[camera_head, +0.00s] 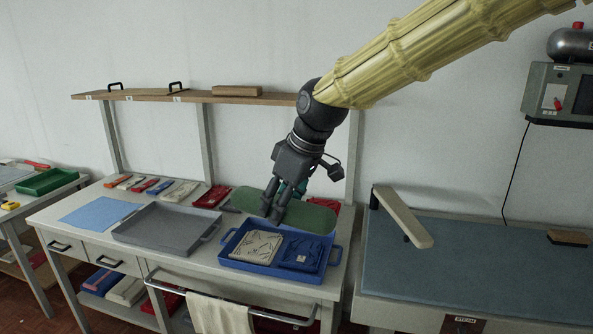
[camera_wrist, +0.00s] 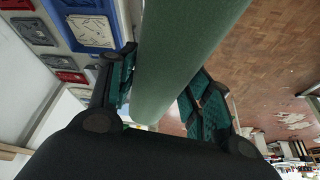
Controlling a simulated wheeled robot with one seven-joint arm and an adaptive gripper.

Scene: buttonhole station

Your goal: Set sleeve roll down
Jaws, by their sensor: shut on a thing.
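The sleeve roll (camera_head: 308,217) is a long green padded cylinder with rounded ends. My gripper (camera_head: 280,208) is shut on it near its middle, pointing down from above, and the fingers hide part of it. In the head view the roll lies across the picture, roughly level, over the back part of the blue tray (camera_head: 225,262). I cannot tell how high above the table it is. In the wrist view the roll (camera_wrist: 182,60) runs between the dark green finger pads of my gripper (camera_wrist: 165,98).
The blue tray holds folded beige and blue cloths (camera_head: 257,246). A grey tray (camera_head: 165,232) and a light blue sheet (camera_head: 100,212) lie left on the table. Small folded pieces line its back, below a wooden shelf (camera_head: 230,97). A padded pressing arm (camera_head: 402,215) stands on the right-hand bench (camera_head: 480,275).

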